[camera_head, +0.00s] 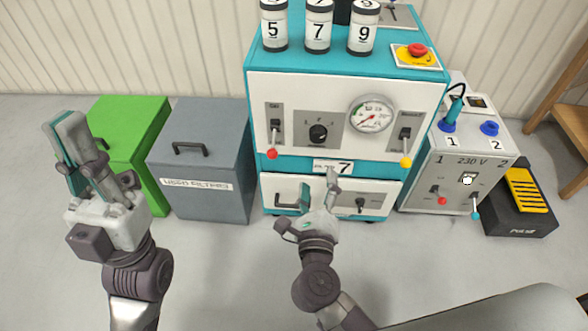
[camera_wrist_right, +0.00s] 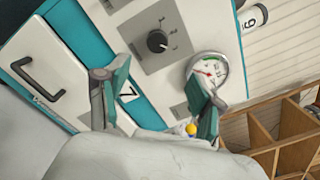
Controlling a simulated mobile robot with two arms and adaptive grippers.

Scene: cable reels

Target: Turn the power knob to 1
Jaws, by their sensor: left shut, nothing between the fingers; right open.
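A black round knob (camera_head: 318,133) sits on a grey plate in the middle of the teal and white machine's front; its scale marks are too small to read in the head view. In the right wrist view the same knob (camera_wrist_right: 157,41) shows beyond the fingers, with marks beside it. My right gripper (camera_head: 319,180) is open and empty, below the knob and in front of the machine's lower front. Its two fingers (camera_wrist_right: 155,88) stand wide apart, not touching the knob. My left gripper (camera_head: 64,140) is shut and empty, raised at the far left, away from the machine.
On the machine (camera_head: 422,97) are a red-tipped lever (camera_head: 272,152), a yellow-tipped lever (camera_head: 406,160) and a gauge (camera_head: 370,114). Canisters and a red button (camera_head: 417,50) are on top. A 230 V box (camera_head: 425,185) stands right; grey (camera_head: 205,160) and green (camera_head: 130,115) boxes stand left.

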